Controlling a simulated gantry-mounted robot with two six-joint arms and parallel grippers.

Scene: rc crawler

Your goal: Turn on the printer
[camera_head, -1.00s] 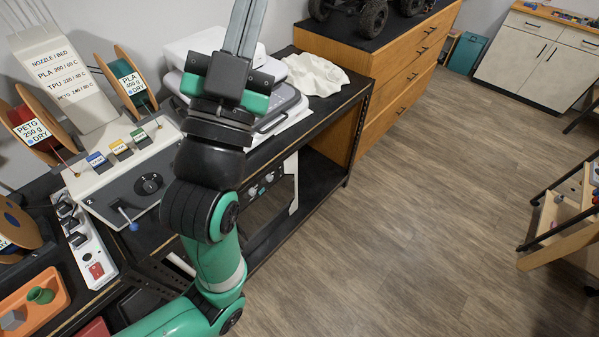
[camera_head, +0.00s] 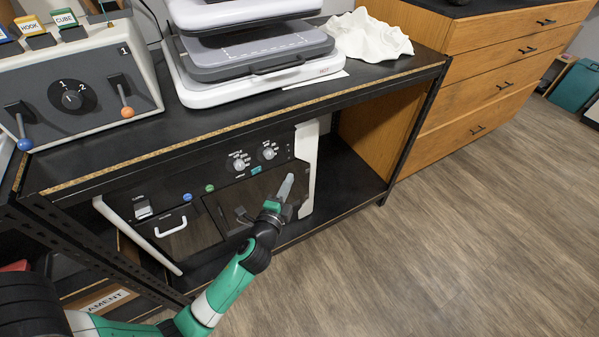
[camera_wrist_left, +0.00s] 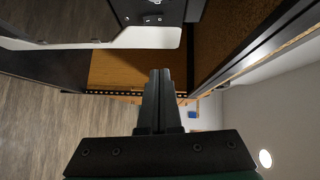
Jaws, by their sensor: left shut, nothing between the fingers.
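A machine with a dark front panel (camera_head: 228,172) and white side frames stands on the lower shelf in the head view. Its front has two round knobs (camera_head: 239,164), a blue button (camera_head: 188,197), a green button (camera_head: 209,188), a dark switch (camera_head: 142,207) at its left and a white handle (camera_head: 171,227). A grey and white flat-bed machine (camera_head: 255,50) sits on the shelf top above. I cannot tell from labels which is the printer. My left gripper (camera_head: 287,186) is shut and empty, in front of the lower machine's right part. It also shows in the left wrist view (camera_wrist_left: 160,74).
A control box (camera_head: 85,90) with a dial and two levers stands at the left of the shelf top. A white cloth (camera_head: 368,36) lies at the right. Wooden drawers (camera_head: 490,75) stand beyond. The shelf's front edge (camera_head: 230,113) overhangs the lower machine.

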